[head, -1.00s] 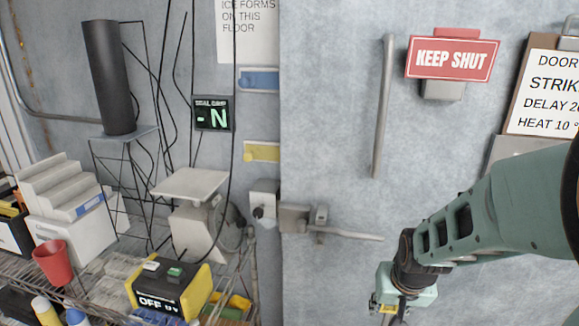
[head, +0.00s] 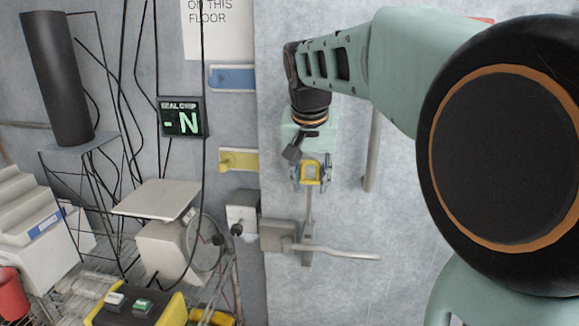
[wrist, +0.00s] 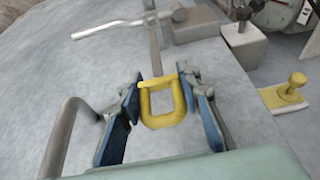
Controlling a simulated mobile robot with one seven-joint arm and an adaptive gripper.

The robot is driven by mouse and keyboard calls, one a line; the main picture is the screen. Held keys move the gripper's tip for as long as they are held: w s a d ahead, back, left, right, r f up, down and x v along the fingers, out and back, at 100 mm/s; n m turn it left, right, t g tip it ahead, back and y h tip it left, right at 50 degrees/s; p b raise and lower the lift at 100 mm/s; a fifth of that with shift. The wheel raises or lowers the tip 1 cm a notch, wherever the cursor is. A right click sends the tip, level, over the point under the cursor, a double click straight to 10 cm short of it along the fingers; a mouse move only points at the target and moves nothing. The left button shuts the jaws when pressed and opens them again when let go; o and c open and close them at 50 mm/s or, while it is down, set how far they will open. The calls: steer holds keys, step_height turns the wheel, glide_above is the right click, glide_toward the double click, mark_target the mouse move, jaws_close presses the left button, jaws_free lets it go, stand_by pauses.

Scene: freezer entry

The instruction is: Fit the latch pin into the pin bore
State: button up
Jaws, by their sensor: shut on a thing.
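The latch pin is a thin grey shaft with a yellow loop handle (head: 311,172). My gripper (head: 309,180) is shut on the handle, in front of the door and above the latch (head: 277,236). The shaft (head: 309,205) points down toward the latch, roughly upright. In the wrist view the yellow loop (wrist: 162,106) sits between my blue-padded fingers (wrist: 168,115), and the shaft (wrist: 155,50) runs away toward the latch block (wrist: 195,24). The pin bore cannot be made out. I cannot tell whether the pin tip is in it or only in front of it.
The latch lever (head: 340,252) sticks out to the right below my gripper. A vertical door handle (head: 372,150) stands to the right. Yellow (head: 238,160) and blue (head: 232,78) plates are on the left. A scale (head: 165,225) and a wire shelf crowd the lower left.

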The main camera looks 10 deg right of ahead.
steer(key=shift+w+r, duration=0.15)
steer(key=shift+r, duration=0.45)
steer(key=b, duration=0.3)
glide_above(308, 235)
steer(key=shift+s+f, duration=0.2)
steer(key=shift+f, duration=1.85)
steer(key=shift+f+b, duration=4.5)
steer(key=shift+f, duration=1.2)
